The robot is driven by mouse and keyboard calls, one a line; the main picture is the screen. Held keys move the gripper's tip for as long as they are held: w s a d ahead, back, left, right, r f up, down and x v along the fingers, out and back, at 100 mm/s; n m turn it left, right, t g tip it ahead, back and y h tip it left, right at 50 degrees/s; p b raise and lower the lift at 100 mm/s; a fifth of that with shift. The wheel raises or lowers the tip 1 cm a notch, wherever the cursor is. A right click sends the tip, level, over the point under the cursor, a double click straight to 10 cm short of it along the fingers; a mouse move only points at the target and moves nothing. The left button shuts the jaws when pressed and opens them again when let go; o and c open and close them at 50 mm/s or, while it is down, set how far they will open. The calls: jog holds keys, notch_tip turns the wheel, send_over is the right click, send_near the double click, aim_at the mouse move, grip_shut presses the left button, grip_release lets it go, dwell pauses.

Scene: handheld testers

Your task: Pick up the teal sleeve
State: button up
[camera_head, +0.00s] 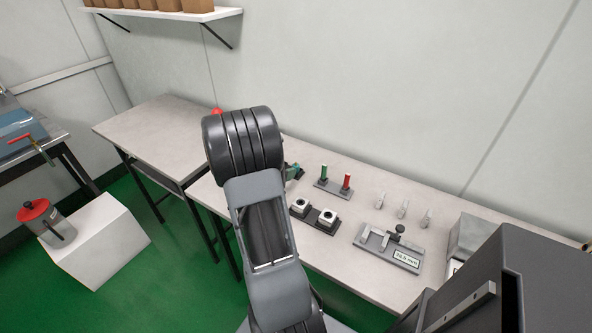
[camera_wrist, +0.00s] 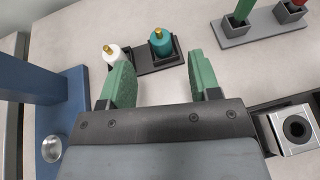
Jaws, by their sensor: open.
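The teal sleeve (camera_wrist: 160,43), a short teal cylinder with a brass tip, stands in a dark holder (camera_wrist: 147,67) at the top of the wrist view. My gripper (camera_wrist: 160,70) has two green fingers, spread apart with nothing between them. The sleeve shows beyond the gap between the fingertips, apart from both. A white cylinder with a brass tip (camera_wrist: 113,54) stands in the same holder to its left, behind the left finger in the picture. In the head view my arm hides the sleeve, and only a bit of a green finger shows beside it.
A blue stand (camera_wrist: 40,83) with a metal cup (camera_wrist: 52,148) is on the left. A grey holder (camera_wrist: 236,40) with green and red rods is at the upper right. A white block with a round hole (camera_wrist: 296,128) is close on the right. Bare table lies between.

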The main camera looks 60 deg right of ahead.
jog(key=shift+x, duration=2.7)
jog(key=shift+c, duration=0.4)
jog(key=c, duration=0.9)
